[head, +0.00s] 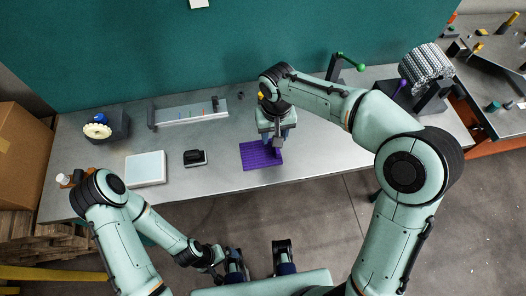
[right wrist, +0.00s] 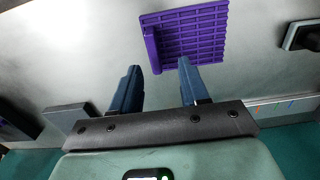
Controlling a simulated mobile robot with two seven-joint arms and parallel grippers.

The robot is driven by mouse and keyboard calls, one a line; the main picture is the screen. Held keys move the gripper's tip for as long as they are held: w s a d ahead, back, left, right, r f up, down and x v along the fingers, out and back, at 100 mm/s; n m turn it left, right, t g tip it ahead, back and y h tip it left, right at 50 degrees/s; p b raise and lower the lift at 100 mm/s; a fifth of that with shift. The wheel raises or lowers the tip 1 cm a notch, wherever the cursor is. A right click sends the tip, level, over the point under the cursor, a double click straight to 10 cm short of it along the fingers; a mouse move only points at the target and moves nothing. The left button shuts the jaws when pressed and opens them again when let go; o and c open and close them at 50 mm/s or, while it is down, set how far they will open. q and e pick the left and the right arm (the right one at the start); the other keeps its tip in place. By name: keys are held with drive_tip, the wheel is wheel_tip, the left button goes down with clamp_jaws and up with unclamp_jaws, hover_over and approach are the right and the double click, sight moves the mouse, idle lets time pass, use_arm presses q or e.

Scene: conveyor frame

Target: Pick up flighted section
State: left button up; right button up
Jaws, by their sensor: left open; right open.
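The flighted section, which I take to be the purple ribbed piece (head: 257,156), lies flat near the front edge of the workbench. The right wrist view shows it (right wrist: 195,35) with crosswise ribs and a raised strip along its left side. My right gripper (head: 275,140) points down over its right part in the head view. The right wrist view shows this gripper (right wrist: 157,66) with its blue fingers apart, and the near end of the raised strip appears between their tips. I cannot tell if they touch. My left gripper (head: 240,265) is low, off the bench, in front of its edge; its fingers are hard to make out.
The steel workbench (head: 220,170) holds a small black block (head: 195,158), a white tray (head: 146,168), a long light fixture (head: 188,114) and a dark box with a cream gear (head: 97,131). A ribbed metal roller (head: 426,65) stands at right. Bare bench surrounds the purple piece.

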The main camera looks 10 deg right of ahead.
sight(261, 151)
drive_tip(key=f, duration=0.5)
drive_tip(key=shift+s+d+f, duration=0.2)
drive_tip(key=shift+d+f, duration=0.1)
drive_tip(key=shift+d, duration=0.05)
drive_tip(key=shift+c, duration=0.3)
clamp_jaws()
